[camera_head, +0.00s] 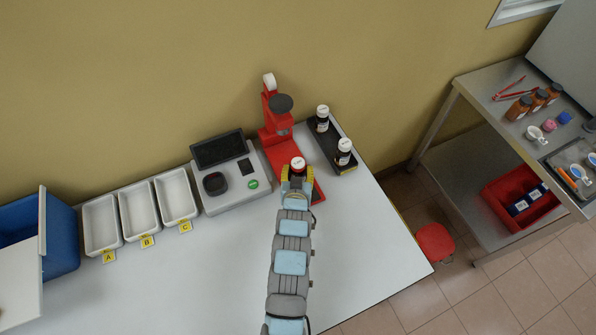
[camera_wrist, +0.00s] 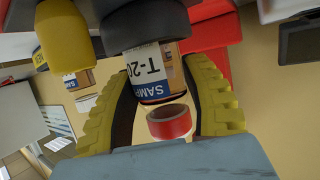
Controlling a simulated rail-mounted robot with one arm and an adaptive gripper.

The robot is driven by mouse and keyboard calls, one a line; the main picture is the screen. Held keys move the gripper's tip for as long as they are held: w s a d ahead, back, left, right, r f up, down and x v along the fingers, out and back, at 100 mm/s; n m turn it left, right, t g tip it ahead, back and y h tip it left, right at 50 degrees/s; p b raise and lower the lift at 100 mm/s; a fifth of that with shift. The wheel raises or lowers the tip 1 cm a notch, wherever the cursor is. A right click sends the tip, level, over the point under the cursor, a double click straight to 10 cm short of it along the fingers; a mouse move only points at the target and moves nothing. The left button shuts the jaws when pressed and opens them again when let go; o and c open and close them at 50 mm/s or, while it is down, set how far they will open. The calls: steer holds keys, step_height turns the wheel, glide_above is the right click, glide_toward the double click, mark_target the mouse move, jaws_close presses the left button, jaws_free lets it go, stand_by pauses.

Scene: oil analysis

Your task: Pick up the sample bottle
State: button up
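A sample bottle (camera_head: 298,163) with a light top stands between the fingers of my gripper (camera_head: 297,173), over the red base of the stand. In the wrist view a bottle (camera_wrist: 152,72) with a white, blue and orange label reading "SAMP" and "T-20" shows between the curved yellow finger pads of my gripper (camera_wrist: 165,88). The pads are close to its sides. I cannot tell whether both touch it. A red and white ring (camera_wrist: 170,122) shows below the label. Two similar bottles (camera_head: 322,118) (camera_head: 345,152) stand on a black holder (camera_head: 334,138).
The red stand (camera_head: 270,122) with a dark round head rises behind my gripper. A grey analyser (camera_head: 228,188) with a screen is to its left. White trays (camera_head: 140,212) marked A, B, C and a blue bin (camera_head: 62,238) lie farther left. The white table's right front is clear.

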steer(key=c, duration=0.4)
steer(key=shift+r, duration=0.1)
steer(key=shift+c, duration=0.2)
